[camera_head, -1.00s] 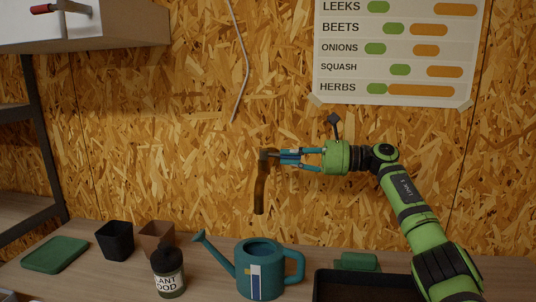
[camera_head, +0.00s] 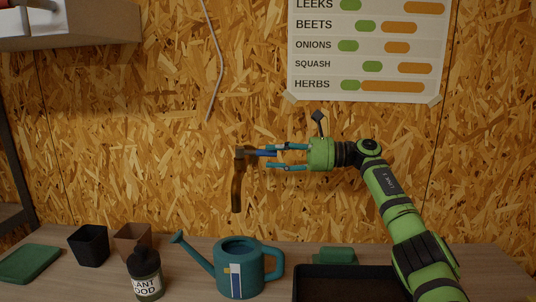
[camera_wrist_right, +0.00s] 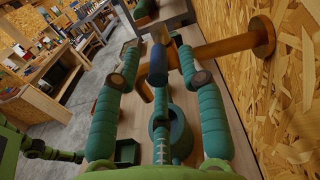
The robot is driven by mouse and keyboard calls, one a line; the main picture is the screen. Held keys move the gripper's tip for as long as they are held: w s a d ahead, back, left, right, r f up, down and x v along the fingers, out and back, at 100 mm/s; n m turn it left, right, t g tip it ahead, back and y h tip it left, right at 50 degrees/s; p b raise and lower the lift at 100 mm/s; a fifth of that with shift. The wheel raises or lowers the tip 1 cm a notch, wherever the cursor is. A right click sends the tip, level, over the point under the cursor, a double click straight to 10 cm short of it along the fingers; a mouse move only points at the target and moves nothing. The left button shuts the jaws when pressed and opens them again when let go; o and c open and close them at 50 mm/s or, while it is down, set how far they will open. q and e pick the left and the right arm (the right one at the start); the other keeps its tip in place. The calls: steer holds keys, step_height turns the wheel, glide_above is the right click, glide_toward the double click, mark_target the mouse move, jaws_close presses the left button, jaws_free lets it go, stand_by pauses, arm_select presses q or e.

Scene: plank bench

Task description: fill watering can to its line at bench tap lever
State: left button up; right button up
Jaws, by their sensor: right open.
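The teal watering can (camera_head: 250,284) stands upright on the bench below the tap. A pale strip with a blue column and a small yellow mark shows on its front. The brown tap (camera_head: 237,185) hangs over the can's mouth, with a gap between; no stream shows there. My right gripper (camera_head: 272,157) is open around the tap's blue lever (camera_head: 264,153). In the right wrist view, the blue lever (camera_wrist_right: 158,65) lies between the spread fingers, with the brown pipe (camera_wrist_right: 225,45) beyond. Contact cannot be made out. My left gripper is not in view.
A black tray (camera_head: 345,284) lies right of the can, with a green block (camera_head: 337,256) behind it. A plant food bottle (camera_head: 146,275), a black pot (camera_head: 89,246), a brown pot (camera_head: 130,238) and a green mat (camera_head: 30,264) are to the left. The board wall is close behind.

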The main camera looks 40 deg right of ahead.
steer(key=v, duration=0.9)
steer(key=shift+s+d, duration=0.25)
steer(key=shift+d, duration=0.1)
steer(key=shift+a+f, duration=0.1)
steer(key=shift+f, duration=0.05)
